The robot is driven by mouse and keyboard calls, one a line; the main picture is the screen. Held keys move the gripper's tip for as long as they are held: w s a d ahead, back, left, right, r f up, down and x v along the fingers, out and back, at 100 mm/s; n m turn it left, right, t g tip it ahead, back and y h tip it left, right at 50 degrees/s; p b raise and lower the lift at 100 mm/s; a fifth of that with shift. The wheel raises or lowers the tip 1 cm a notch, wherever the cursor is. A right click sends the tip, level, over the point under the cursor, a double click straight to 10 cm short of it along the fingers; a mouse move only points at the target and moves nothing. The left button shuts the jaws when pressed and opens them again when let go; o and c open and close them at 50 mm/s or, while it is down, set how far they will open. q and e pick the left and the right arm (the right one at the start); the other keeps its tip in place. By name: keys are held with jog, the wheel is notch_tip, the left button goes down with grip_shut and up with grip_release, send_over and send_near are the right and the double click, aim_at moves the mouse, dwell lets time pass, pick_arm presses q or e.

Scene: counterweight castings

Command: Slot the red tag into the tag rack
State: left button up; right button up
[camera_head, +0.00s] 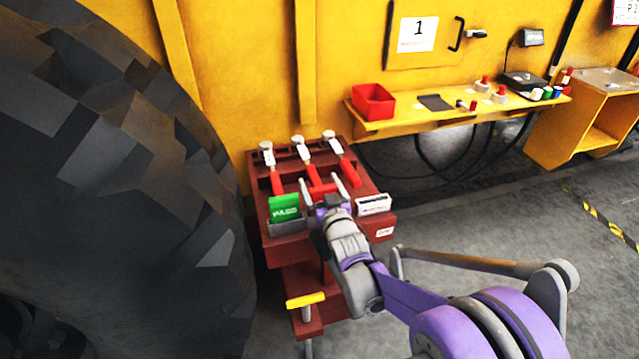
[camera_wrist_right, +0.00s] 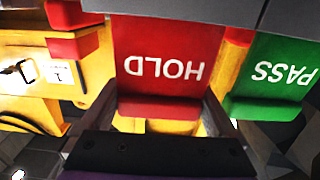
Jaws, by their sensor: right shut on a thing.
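The red tag (camera_wrist_right: 165,65), lettered HOLD, is upside down in the right wrist view, between the two fingers of my right gripper (camera_wrist_right: 160,112). The gripper is shut on it. In the head view my right gripper (camera_head: 325,190) is over the front of the dark red cart, with a little red showing between its fingers. A green tag (camera_head: 284,208), lettered PASS, stands in a grey holder (camera_head: 287,227) left of the gripper; it also shows in the right wrist view (camera_wrist_right: 272,75). I cannot tell whether the red tag touches the cart or a slot. My left gripper is out of view.
Several red-handled tools (camera_head: 308,155) lie on the cart (camera_head: 300,250) behind the gripper. A big tyre (camera_head: 120,180) stands close on the left. A yellow shelf (camera_head: 400,122) with a red bin (camera_head: 373,101) is behind.

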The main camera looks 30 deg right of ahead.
jog(key=shift+f, duration=0.3)
dwell(0.8)
jog(key=o, duration=1)
jog(key=shift+s, duration=0.15)
jog(key=v, duration=1)
notch_tip(320, 180, up, 7)
jog(key=p, duration=0.6)
jog(key=shift+s, duration=0.25)
